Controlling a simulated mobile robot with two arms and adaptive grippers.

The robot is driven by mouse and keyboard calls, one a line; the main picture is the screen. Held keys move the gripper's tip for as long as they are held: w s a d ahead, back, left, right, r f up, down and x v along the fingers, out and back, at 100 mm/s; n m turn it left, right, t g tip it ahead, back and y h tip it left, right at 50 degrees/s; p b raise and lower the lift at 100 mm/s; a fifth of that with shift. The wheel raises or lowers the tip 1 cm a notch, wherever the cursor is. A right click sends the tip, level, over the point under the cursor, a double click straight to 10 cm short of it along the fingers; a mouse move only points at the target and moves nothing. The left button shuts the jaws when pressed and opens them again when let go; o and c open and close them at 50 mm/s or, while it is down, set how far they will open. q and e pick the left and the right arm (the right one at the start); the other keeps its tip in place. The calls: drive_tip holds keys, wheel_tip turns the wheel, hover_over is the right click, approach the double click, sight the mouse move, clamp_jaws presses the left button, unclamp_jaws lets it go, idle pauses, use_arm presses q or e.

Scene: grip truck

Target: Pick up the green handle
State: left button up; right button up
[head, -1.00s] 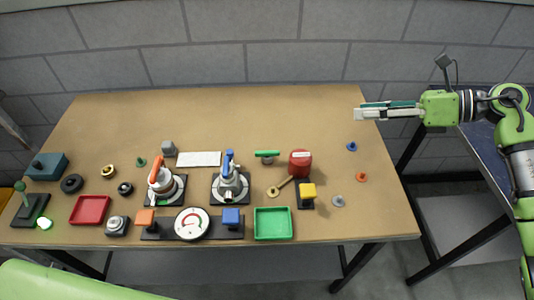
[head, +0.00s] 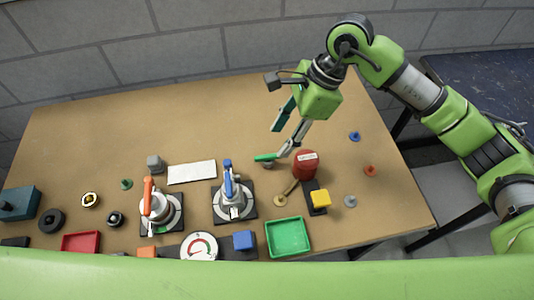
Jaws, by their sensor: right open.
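The green handle (head: 265,157) is a short bar on a small grey base, standing on the wooden table between the blue-handled valve and the red can. My right gripper (head: 280,141) points down toward the table, open, with its fingers spread apart. The tip of its nearer finger is right by the handle's right end; I cannot tell whether they touch. The other finger is farther back, beyond the handle. Nothing is held. My left gripper is not in view.
The red can (head: 305,165) stands just right of the handle, with a brass part (head: 287,193) in front. The blue-handled valve (head: 232,198) is to the left, and a green tray (head: 288,238) is in front. The table's back (head: 170,115) is clear.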

sight(268, 156)
drive_tip(key=x, duration=0.2)
drive_tip(key=shift+a+f, duration=0.25)
drive_tip(key=shift+f, duration=0.1)
drive_tip(key=shift+p+x, duration=0.55)
drive_tip(key=shift+x, duration=0.35)
drive_tip(key=p+x, duration=0.1)
drive_tip(key=x, duration=0.2)
drive_tip(key=shift+f, duration=0.3)
drive_tip(key=shift+a+f, duration=0.1)
drive_tip(key=shift+f, duration=0.1)
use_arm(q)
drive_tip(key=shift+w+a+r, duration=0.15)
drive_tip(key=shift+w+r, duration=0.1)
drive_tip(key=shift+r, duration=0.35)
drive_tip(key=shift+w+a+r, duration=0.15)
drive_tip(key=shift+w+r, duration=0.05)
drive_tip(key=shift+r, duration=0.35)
use_arm(e)
clamp_jaws()
